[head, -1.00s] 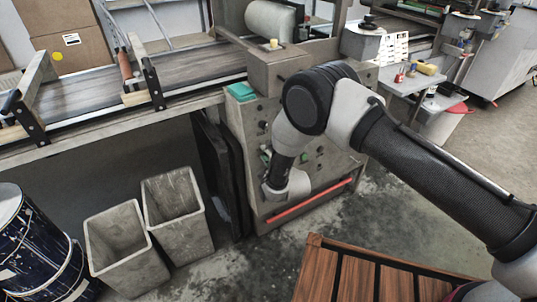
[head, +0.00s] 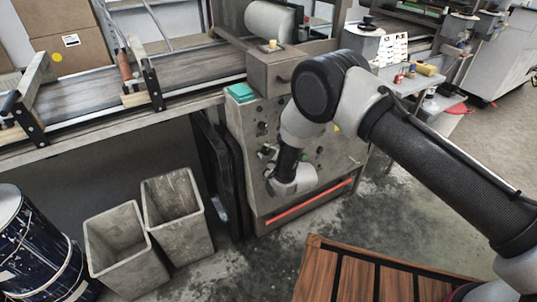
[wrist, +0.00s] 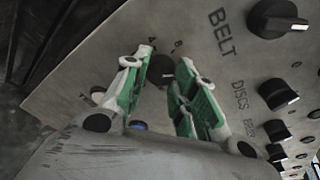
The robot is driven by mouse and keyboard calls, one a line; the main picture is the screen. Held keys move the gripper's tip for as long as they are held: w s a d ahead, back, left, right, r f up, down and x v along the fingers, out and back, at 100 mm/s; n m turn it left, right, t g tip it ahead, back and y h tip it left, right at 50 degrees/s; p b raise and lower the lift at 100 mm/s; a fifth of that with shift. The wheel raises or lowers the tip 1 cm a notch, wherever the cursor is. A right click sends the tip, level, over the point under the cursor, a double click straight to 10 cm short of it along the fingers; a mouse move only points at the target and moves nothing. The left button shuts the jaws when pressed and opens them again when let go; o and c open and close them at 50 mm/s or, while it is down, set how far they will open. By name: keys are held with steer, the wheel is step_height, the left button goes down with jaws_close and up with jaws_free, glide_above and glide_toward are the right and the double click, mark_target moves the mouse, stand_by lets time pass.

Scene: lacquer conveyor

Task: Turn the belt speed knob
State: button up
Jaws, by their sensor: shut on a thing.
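The belt speed knob (wrist: 160,68) is a dark round knob on the grey control panel (wrist: 110,60), beside the word BELT and the scale numbers. My gripper (wrist: 166,76), with green and white fingers, is shut on this knob in the wrist view, one finger on each side. The knob is partly hidden between the fingers, and its pointer cannot be made out. In the head view my gripper (head: 267,153) is small against the front of the machine cabinet (head: 240,135), and my wrist is in front of the panel.
More black knobs (wrist: 277,20) run down the panel's right side in the wrist view. The conveyor (head: 190,65) extends left. Two grey bins (head: 125,250) and a slatted wooden pallet (head: 325,270) stand on the floor.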

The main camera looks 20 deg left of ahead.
steer(key=shift+d, duration=0.1)
stand_by(0.4)
steer(key=o, duration=1.1)
steer(key=shift+c, duration=0.2)
steer(key=v, duration=1.2)
